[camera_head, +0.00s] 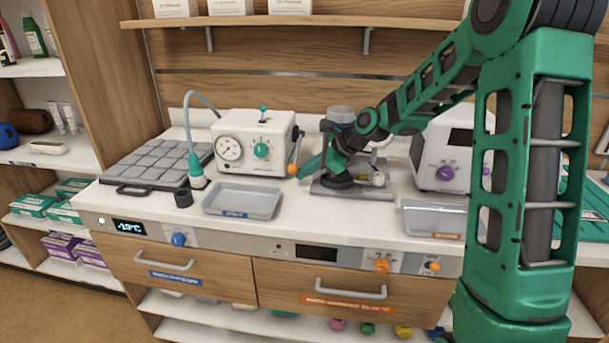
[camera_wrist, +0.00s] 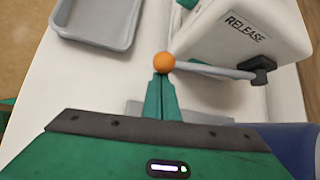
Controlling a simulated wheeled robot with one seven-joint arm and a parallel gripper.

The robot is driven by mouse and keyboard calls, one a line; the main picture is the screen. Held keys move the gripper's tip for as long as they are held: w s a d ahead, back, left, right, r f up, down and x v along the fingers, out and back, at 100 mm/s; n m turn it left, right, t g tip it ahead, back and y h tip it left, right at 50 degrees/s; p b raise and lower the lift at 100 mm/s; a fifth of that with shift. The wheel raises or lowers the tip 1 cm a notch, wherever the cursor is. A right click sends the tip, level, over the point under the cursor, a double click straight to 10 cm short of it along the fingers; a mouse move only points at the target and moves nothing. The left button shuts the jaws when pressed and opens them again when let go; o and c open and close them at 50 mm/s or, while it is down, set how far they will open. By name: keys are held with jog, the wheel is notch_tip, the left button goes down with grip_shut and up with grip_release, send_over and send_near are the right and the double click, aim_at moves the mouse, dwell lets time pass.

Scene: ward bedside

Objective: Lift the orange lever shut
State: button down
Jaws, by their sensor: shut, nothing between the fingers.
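The orange lever has a round orange knob (camera_wrist: 164,61) and a grey rod that runs to a dark pivot on the side of a white machine (camera_wrist: 235,35). In the head view the lever's knob (camera_head: 292,169) hangs low at the right side of the white machine (camera_head: 253,140), below its pivot. My gripper (camera_wrist: 160,80) is shut and empty, its fingertips right at the knob; I cannot tell whether they touch. In the head view my gripper (camera_head: 303,172) is just right of the knob.
A grey tray (camera_head: 241,201) sits on the counter in front of the machine.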

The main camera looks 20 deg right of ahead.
jog(key=shift+r, duration=0.5)
notch_tip(320, 180, up, 10)
jog(key=m+g, duration=0.1)
jog(key=shift+w+g+y, duration=0.2)
jog(key=shift+g+y, duration=0.1)
jog(key=shift+g, duration=0.1)
jog(key=shift+r, duration=0.2)
jog(key=shift+w+d, duration=0.1)
